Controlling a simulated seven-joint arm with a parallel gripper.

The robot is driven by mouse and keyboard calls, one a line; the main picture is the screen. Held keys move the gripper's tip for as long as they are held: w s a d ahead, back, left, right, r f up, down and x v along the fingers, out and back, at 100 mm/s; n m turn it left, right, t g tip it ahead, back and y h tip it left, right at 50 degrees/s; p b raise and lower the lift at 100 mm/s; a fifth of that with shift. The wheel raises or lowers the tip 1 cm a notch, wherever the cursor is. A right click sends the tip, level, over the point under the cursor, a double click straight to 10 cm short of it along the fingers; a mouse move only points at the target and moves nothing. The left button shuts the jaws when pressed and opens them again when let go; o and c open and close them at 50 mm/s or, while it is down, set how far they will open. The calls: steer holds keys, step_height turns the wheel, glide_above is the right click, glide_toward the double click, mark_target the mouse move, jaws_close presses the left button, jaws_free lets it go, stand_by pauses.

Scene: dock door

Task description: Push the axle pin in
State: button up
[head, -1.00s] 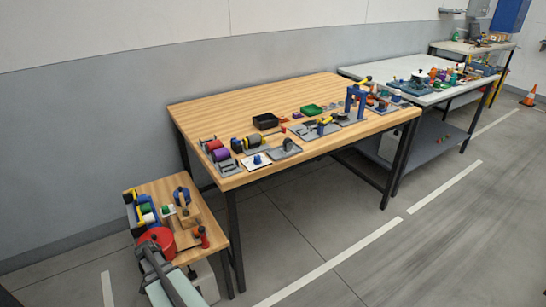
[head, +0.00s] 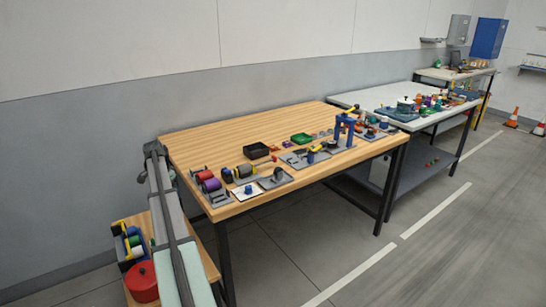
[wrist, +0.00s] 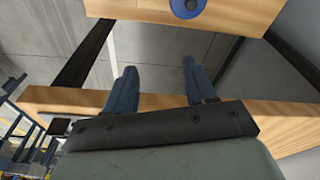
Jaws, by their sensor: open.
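I cannot make out the axle pin for certain at this size. On the large wooden table in the head view, a grey plate with an upright dark round part (head: 278,173) stands near the front edge. Beside it is a white plate with a blue knob (head: 248,189). My gripper (wrist: 159,66) is open and empty in the wrist view, its two blue-grey fingers spread apart above a wooden edge. A blue disc with a grey centre (wrist: 187,6) lies on a wooden top beyond the fingertips. In the head view my arm rises at the table's left corner.
The large wooden table (head: 225,140) has several spools, a black bin (head: 255,150), a green bin (head: 302,139) and a blue stand (head: 345,128). A lower small table holds a red pot (head: 142,281). A white table stands right. The large table's back is clear.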

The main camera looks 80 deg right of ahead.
steer(key=s+d+r+m, duration=0.1)
steer(key=s+d+r, duration=0.1)
steer(key=d+r, duration=0.75)
step_height(320, 180, up, 8)
steer(key=m+g+h, duration=0.2)
steer(key=m, duration=0.1)
glide_above(273, 156)
steer(key=w+a, duration=0.4)
steer(key=x, duration=1.3)
steer(key=shift+s+a+f, duration=0.15)
steer(key=shift+s+f, duration=0.15)
steer(key=shift+s, duration=0.1)
jaws_close()
